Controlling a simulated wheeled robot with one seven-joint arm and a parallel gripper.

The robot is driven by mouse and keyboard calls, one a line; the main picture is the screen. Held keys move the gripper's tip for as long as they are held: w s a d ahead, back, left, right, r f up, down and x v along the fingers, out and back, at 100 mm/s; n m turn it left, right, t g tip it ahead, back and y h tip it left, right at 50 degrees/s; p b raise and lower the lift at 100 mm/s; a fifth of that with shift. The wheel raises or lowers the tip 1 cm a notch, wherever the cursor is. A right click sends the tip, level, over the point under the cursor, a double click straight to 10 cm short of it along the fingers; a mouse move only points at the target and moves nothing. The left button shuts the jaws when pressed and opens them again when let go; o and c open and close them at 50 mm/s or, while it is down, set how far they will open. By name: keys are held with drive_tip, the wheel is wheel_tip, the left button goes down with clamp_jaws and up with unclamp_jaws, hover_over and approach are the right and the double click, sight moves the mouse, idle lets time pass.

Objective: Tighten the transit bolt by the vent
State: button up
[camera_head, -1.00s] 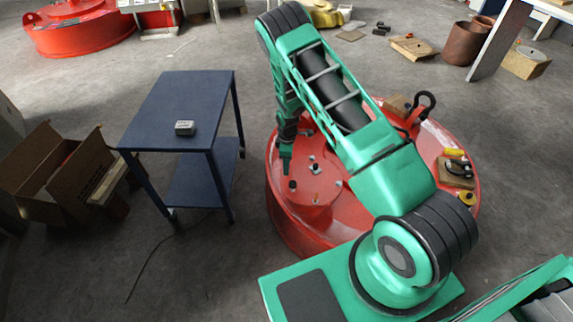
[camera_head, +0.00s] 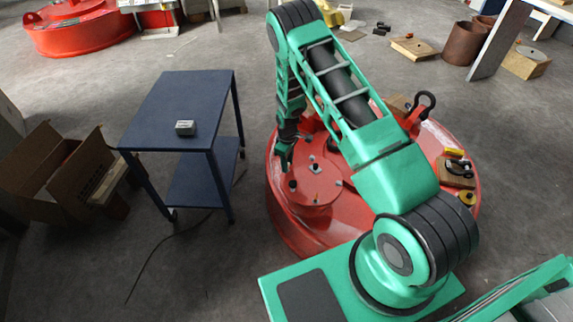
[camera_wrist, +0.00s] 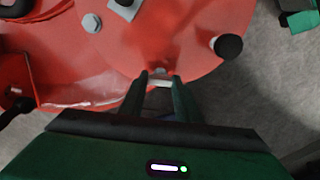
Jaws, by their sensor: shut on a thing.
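The red round lifting magnet (camera_head: 345,215) stands on the floor under my arm. My gripper (camera_head: 285,168) is low over the left edge of its raised round cover, and its fingertips (camera_wrist: 161,80) show in the wrist view. The fingers are shut on a small pale grey piece, apparently the transit bolt (camera_wrist: 162,83), mostly hidden between them. A black-capped knob (camera_wrist: 228,45), possibly the vent, stands beside it; it also shows in the head view (camera_head: 292,184). A grey hex bolt head (camera_wrist: 92,22) and a grey block (camera_head: 315,168) are on the cover.
A red lifting lug (camera_head: 418,114) and a wooden board with small parts (camera_head: 455,172) are on the magnet. A blue table (camera_head: 180,100) with a small grey box (camera_head: 185,128) stands left, beside an open cardboard box (camera_head: 65,175).

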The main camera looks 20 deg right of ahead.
drive_tip(key=m, duration=0.5)
drive_tip(key=shift+w+m, duration=0.1)
drive_tip(key=shift+m, duration=2.3)
drive_tip(key=o, duration=1)
drive_tip(key=shift+o, duration=0.2)
wheel_tip(320, 180, up, 11)
drive_tip(key=shift+f, duration=0.1)
